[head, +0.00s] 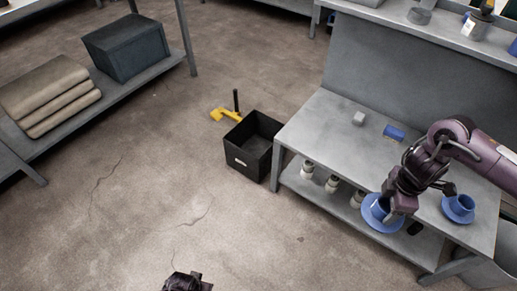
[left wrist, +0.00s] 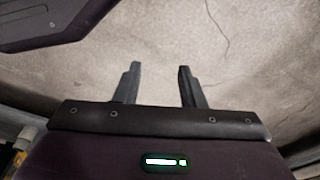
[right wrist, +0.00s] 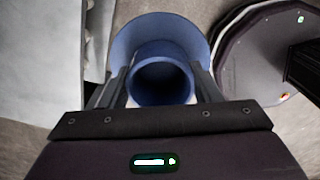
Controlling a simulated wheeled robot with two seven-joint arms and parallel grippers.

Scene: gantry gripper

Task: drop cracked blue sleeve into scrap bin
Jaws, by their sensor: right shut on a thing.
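A blue flanged sleeve (head: 371,219) is held in my right gripper (head: 392,212) at the front edge of the workbench. In the right wrist view the sleeve (right wrist: 160,53) sits between the two fingers, its round opening facing the camera. No crack can be made out. A second blue flanged sleeve (head: 459,208) stands on the bench to the right. A black open box with a pale label (head: 240,159), apparently the scrap bin, stands on the floor left of the bench, apart from the held sleeve. My left gripper (left wrist: 158,75) is open and empty above the floor.
The grey workbench (head: 325,125) carries a small grey block (head: 359,118) and a blue cylinder (head: 394,132). Several pale round parts (head: 332,183) stand on its lower shelf. A yellow tool (head: 224,114) lies behind the black box.

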